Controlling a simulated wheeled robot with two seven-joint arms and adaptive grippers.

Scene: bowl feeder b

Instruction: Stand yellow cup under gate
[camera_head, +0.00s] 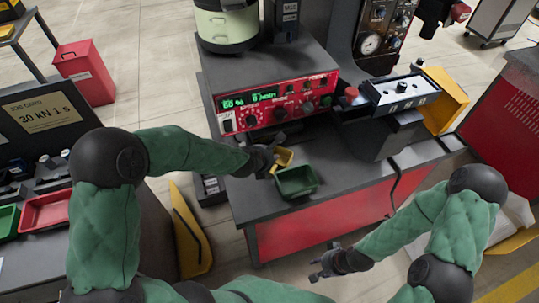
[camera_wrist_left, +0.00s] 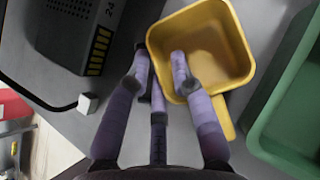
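The yellow cup (camera_head: 284,156) stands on the dark bench top, beside a green tray. In the left wrist view the yellow cup (camera_wrist_left: 215,45) is seen from above, looks empty, and has a handle pointing down the picture. My left gripper (camera_head: 270,160) is at the cup; in the wrist view its fingers (camera_wrist_left: 160,65) straddle the near-left rim, one tip over the inside and others outside. A gap shows between the fingertips; firm contact is not clear. My right gripper (camera_head: 326,266) is empty, fingers apart, in front of the bench. I cannot clearly identify the gate.
The green tray (camera_head: 296,181) is close to the cup's right. Behind stands a red control panel (camera_head: 275,105) under a cream bowl feeder (camera_head: 226,25). A black-and-silver unit (camera_head: 402,90) overhangs the bench at right.

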